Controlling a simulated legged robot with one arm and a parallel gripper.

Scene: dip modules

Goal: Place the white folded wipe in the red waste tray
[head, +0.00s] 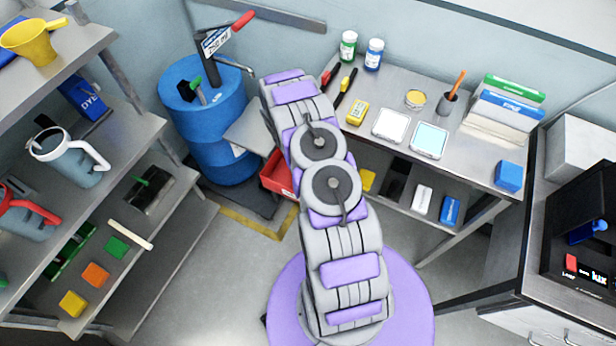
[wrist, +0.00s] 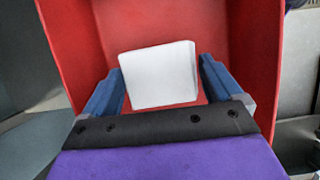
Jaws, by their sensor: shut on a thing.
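The white folded wipe (wrist: 160,75) is between the two blue fingers of my gripper (wrist: 162,88) in the wrist view. My gripper is shut on it. The red waste tray (wrist: 235,40) lies behind and around the wipe in this view, with its side walls to the left and right. I cannot tell whether the wipe touches the tray floor. In the head view the red tray (head: 272,178) shows partly, low beside the table; my arm hides the rest of it, along with my gripper and the wipe.
A blue drum (head: 205,125) stands left of the tray. A metal table (head: 380,155) with bottles, pads and tools is at the right. Shelves (head: 150,140) with jugs and coloured blocks stand at the left. Open floor (head: 225,275) lies between the shelves and my arm.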

